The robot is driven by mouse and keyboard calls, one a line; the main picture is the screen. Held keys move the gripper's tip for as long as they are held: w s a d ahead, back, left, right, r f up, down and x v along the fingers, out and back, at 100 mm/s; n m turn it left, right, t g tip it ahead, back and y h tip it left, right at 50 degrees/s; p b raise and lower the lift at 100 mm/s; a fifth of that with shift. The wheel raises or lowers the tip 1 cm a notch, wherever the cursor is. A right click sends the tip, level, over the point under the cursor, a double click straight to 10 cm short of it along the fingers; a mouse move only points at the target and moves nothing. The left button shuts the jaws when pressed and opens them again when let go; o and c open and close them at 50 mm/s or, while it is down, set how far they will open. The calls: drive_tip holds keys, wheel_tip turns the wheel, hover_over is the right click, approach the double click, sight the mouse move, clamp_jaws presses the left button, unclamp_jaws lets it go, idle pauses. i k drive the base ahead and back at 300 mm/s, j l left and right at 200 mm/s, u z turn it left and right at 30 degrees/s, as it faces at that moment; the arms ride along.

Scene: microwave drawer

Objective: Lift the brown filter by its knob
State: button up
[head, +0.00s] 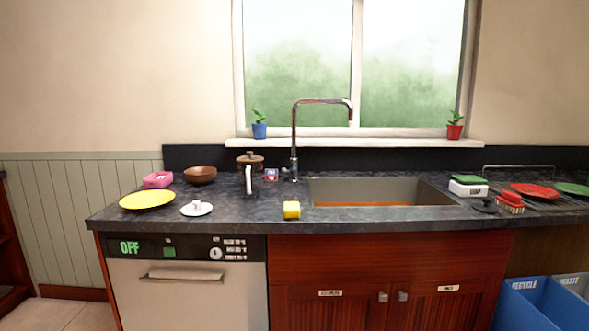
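A brown lid-like piece with a small knob on top (250,158), which looks like the brown filter, sits on a dark pot (241,173) on the counter, left of the sink. The pot has a white handle (248,180) facing me. The pot's inside and the lower part of the brown piece are hidden. My gripper is not in view.
On the dark counter (330,221) near the pot are a brown bowl (200,175), yellow plate (147,200), white knobbed piece (196,208), yellow sponge (291,210) and small red-blue box (271,175). The faucet (294,140) and sink (375,190) lie to the right.

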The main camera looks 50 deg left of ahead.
sight(249, 158)
drive_tip(key=u, duration=2.65)
drive_tip(key=i+j+z, duration=0.1)
drive_tip(key=i+j, duration=0.3)
